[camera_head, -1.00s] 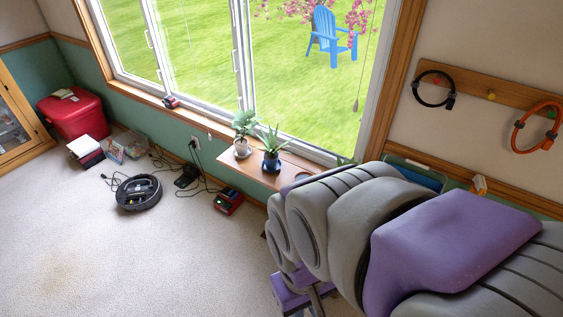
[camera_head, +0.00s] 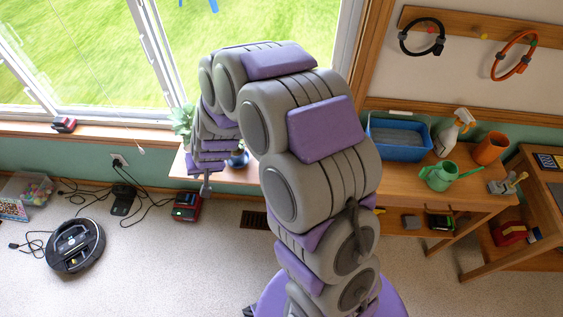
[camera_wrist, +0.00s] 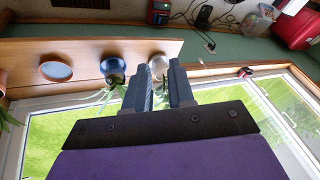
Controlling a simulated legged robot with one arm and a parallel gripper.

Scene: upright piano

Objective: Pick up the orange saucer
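In the wrist view, a round shallow dish with an orange-brown rim and a pale grey inside, which looks like the orange saucer (camera_wrist: 56,70), lies on the wooden shelf (camera_wrist: 95,47). My gripper (camera_wrist: 161,72) has its two dark fingers apart, with nothing held between them. The fingers are right of the saucer in the picture, in front of the potted plants. In the head view, my gripper (camera_head: 205,188) hangs by the window shelf (camera_head: 178,170). My arm hides much of that shelf, and I cannot make out the saucer there.
The window borders the shelf. A workbench at right holds a blue tub (camera_head: 398,150), green watering can (camera_head: 438,177) and orange pot (camera_head: 490,148).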

